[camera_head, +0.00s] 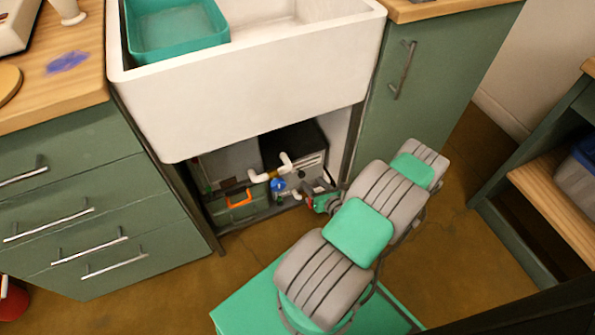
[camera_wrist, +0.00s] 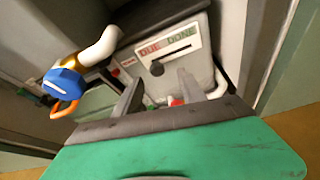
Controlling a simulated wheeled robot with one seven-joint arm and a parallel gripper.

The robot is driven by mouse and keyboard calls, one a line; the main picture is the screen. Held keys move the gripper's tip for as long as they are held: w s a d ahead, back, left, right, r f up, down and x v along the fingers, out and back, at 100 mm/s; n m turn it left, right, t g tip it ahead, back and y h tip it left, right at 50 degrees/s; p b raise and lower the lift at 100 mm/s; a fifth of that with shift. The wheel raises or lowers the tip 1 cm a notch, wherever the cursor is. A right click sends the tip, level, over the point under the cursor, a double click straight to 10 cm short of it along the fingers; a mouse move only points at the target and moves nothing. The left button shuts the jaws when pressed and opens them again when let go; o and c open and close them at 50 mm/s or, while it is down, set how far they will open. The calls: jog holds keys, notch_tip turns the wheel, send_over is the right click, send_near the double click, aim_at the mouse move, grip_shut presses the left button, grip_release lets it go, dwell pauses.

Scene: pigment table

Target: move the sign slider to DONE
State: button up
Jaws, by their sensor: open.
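The sign (camera_wrist: 178,45) reads DUE in red on the left and DONE in green on the right. The knob looks apart from both fingers.
Green cabinet fronts flank the opening. Brown floor is clear to the right.

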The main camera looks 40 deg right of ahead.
aim_at(303, 175)
jog(key=x, duration=0.2)
jog(key=b+x, duration=0.1)
jog(key=x, duration=0.1)
jog(key=b+x, duration=0.1)
jog(key=x, duration=0.2)
jog(key=shift+w+a, duration=0.2)
jog(key=shift+a, duration=0.1)
grip_shut()
dwell(0.9)
